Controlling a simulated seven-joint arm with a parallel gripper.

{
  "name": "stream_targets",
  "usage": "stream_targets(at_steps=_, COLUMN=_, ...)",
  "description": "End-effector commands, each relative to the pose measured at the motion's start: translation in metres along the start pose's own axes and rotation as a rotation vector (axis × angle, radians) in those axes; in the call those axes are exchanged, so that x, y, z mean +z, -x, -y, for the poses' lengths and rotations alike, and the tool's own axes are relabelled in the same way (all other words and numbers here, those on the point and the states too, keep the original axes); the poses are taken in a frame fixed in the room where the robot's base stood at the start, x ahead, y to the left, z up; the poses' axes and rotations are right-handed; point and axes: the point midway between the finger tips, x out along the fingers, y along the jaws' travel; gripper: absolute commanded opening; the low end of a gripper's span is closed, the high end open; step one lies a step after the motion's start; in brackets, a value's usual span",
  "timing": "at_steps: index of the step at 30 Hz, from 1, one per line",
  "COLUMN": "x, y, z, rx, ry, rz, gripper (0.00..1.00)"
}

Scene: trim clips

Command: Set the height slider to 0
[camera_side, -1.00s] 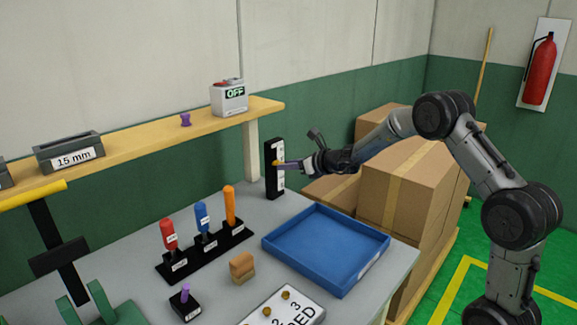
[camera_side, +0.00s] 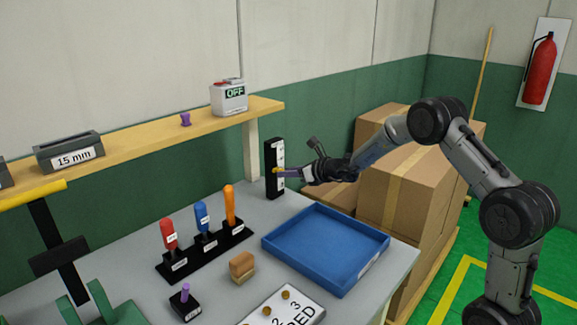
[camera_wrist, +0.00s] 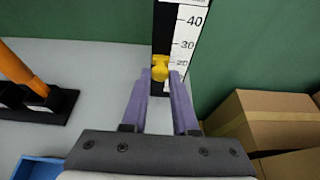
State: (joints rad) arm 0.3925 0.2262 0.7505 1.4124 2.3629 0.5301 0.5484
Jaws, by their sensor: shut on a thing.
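The height slider is a black upright post with a white scale (camera_wrist: 188,32) and a yellow knob (camera_wrist: 160,68). In the wrist view the marks 40, 30 and 20 show, and the knob stands beside the 20. The lower part of the scale is hidden behind the knob and my fingers. My gripper (camera_wrist: 160,77) has purple fingers and is shut on the yellow knob. In the side view the post (camera_side: 269,165) stands at the back of the grey bench, and my gripper (camera_side: 277,171) reaches it from the right.
A blue tray (camera_side: 267,243) lies on the bench in front of the post. A rack (camera_side: 210,245) with red, blue and orange handled tools stands to its left. Cardboard boxes (camera_side: 425,195) are stacked at the right. A wooden shelf (camera_side: 150,137) runs along the back.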

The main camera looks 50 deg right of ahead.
Motion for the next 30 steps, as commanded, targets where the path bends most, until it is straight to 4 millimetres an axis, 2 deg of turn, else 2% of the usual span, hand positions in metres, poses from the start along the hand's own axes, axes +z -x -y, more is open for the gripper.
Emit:
stream_targets(at_steps=1, x=-0.015, y=-0.006, z=-0.001, rx=0.001, ry=-0.003, rz=-0.006, gripper=0.00)
stream_targets(at_steps=3, x=-0.032, y=-0.013, z=-0.001, rx=0.001, ry=-0.003, rz=-0.006, gripper=0.00)
stream_targets(at_steps=9, x=-0.064, y=-0.027, z=0.000, rx=-0.001, ry=0.000, rz=-0.001, gripper=0.00)
stream_targets(at_steps=20, x=-0.071, y=-0.029, z=0.000, rx=-0.002, ry=0.001, rz=-0.002, gripper=0.00)
stream_targets(at_steps=21, x=-0.072, y=-0.029, z=0.000, rx=-0.002, ry=0.000, rz=-0.003, gripper=0.31)
stream_targets(at_steps=24, x=-0.072, y=-0.029, z=0.000, rx=-0.002, ry=0.000, rz=-0.003, gripper=0.49)
stream_targets(at_steps=26, x=-0.071, y=-0.029, z=0.000, rx=-0.002, ry=0.000, rz=-0.002, gripper=0.58)
stream_targets(at_steps=30, x=-0.070, y=-0.029, z=0.000, rx=-0.002, ry=0.001, rz=0.000, gripper=0.58)
